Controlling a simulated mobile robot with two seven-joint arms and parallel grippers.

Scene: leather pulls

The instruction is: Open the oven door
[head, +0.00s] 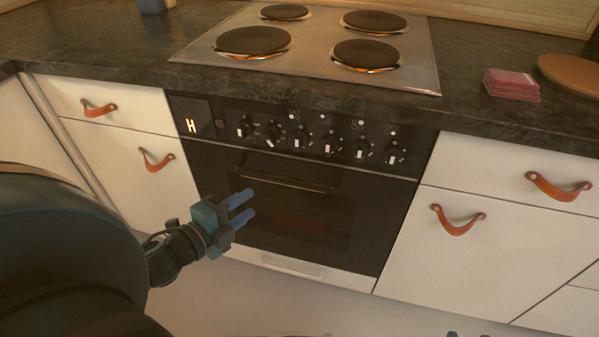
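The black oven door (352,205) is closed, flush under the control panel. Its dark handle bar (290,183) runs across the upper part of the door. My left gripper (254,203) is in front of the left part of the door, below the left end of the handle. Its two blue fingers are apart with nothing between them, and they point right. It hides part of the door's left side; whether it touches the door cannot be told. Two small dark tips at the bottom edge look like my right gripper's fingers (469,334), apart; the rest is out of view.
Several knobs line the control panel (318,139). The hob (310,50) is set in the dark countertop (480,50). White cabinets with leather pulls flank the oven, including a right pull (457,221) and a left pull (156,160). The floor (290,300) before the oven is clear.

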